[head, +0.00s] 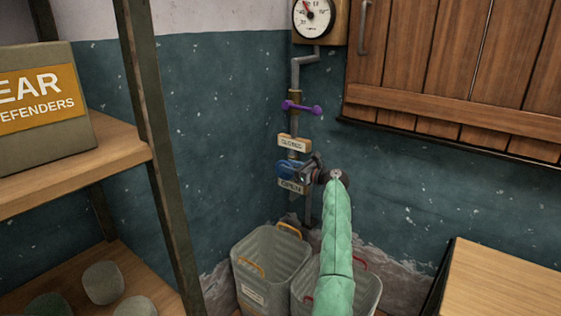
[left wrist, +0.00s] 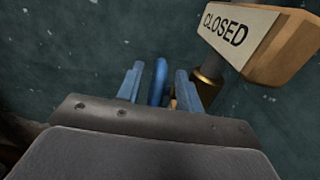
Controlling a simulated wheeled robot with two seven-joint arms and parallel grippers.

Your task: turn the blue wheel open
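The blue wheel (head: 286,170) is on a vertical pipe at the wall, between a CLOSED sign (head: 291,143) above and an OPEN sign (head: 290,186) below. My left gripper (head: 302,170) is at the wheel's right side and hides part of it. In the left wrist view a blue bar of the wheel (left wrist: 159,80) stands between the two fingers of my left gripper (left wrist: 158,88). A gap shows on each side of the bar, so the gripper looks open around it. The CLOSED sign (left wrist: 232,30) is at upper right there. My right gripper is not in view.
A purple handle (head: 303,107) and a gauge (head: 314,18) are higher on the pipe. Bins (head: 268,268) stand below. A shelf (head: 70,165) is at left, a wooden cabinet (head: 450,65) at upper right, and a wooden box top (head: 505,285) at lower right.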

